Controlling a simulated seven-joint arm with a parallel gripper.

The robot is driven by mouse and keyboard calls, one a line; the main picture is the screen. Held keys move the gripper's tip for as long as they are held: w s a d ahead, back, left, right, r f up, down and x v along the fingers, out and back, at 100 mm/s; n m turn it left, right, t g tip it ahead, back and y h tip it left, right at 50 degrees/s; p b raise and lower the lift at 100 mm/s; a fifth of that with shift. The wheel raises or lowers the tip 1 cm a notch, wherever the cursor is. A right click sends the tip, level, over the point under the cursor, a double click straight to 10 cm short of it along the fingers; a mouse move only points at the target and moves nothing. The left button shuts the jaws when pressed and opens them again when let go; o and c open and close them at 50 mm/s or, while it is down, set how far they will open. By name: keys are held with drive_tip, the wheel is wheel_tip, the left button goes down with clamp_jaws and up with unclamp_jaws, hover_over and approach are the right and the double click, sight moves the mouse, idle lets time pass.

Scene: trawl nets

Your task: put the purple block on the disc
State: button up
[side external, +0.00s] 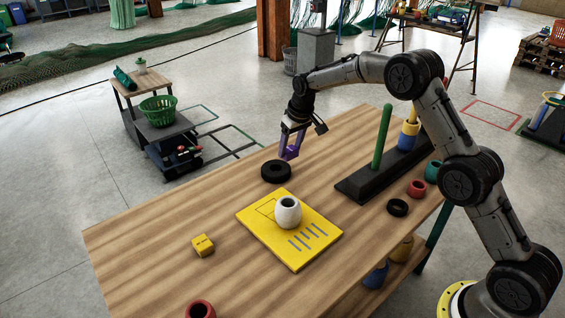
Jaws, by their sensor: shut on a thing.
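The purple block (292,152) is between the fingers of my gripper (291,150), which is shut on it. The block appears to be held above the wooden table, close to the upper right of a black round disc with a dark centre hole (276,172). A second, smaller black ring (397,208) lies at the right side of the table. I cannot tell the exact gap between the block and the disc. The fingers hide part of the block.
A white jar (288,212) stands on a yellow board (262,236) in front of the disc. A yellow block (203,245) lies to the left. A black base (365,181) with a green post (382,137) stands to the right. The table's left part (140,245) is clear.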

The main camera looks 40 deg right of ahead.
drive_tip(key=w+f, duration=0.3)
drive_tip(key=f, duration=0.1)
drive_tip(key=shift+w+d+f, duration=0.15)
drive_tip(key=shift+w+f, duration=0.2)
drive_tip(key=shift+w, duration=0.05)
drive_tip(key=shift+s+x, duration=0.15)
drive_tip(key=shift+x, duration=0.65)
drive_tip(key=shift+s+x, duration=0.2)
drive_tip(key=shift+x, duration=0.55)
drive_tip(key=shift+f, duration=0.2)
drive_tip(key=o, duration=1.4)
